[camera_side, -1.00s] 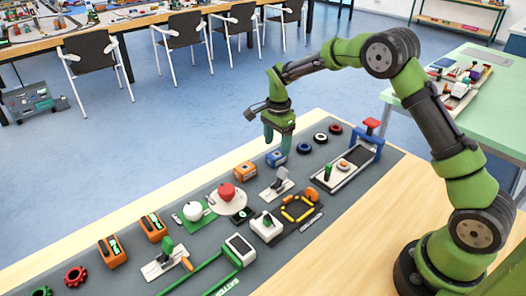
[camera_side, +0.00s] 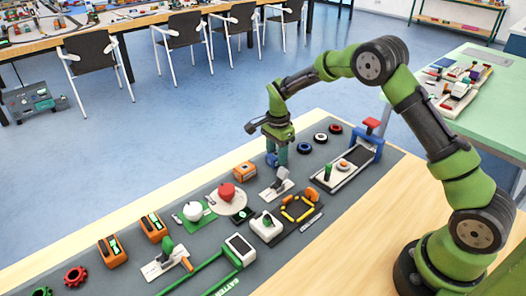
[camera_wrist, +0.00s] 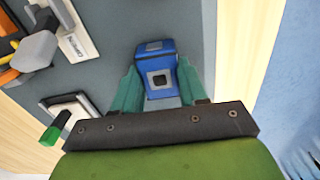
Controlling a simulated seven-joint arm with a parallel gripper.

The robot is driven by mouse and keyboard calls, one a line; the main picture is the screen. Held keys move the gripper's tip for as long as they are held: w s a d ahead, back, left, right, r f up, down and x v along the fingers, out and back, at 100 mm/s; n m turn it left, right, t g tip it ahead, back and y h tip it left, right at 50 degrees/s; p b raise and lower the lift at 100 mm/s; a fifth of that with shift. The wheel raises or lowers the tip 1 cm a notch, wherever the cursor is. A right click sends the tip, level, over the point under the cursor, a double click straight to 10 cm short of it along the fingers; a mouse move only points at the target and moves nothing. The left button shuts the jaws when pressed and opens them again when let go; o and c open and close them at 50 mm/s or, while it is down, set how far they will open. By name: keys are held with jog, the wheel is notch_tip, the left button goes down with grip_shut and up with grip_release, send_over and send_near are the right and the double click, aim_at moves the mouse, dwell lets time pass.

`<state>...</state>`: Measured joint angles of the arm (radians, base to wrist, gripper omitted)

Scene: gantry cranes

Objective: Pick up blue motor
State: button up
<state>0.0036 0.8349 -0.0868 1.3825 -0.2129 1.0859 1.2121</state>
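The blue motor (camera_wrist: 160,72) sits on the grey mat between the two green fingers of my gripper (camera_wrist: 162,98) in the wrist view. The fingers stand on either side of it, and I cannot tell whether they touch it. In the side view my gripper (camera_side: 277,160) points straight down over the motor (camera_side: 271,159), which shows partly beside the fingers. The motor appears to rest on the mat.
An orange motor (camera_side: 245,171) stands to the left of my gripper. A grey lever switch (camera_side: 278,183) lies close in front. Blue, black and red rings (camera_side: 304,148) lie to the right, and a blue-framed conveyor (camera_side: 345,165) stands beyond.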

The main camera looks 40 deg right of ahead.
aim_at(276, 154)
jog(key=shift+c, duration=1)
jog(key=shift+r, duration=3.8)
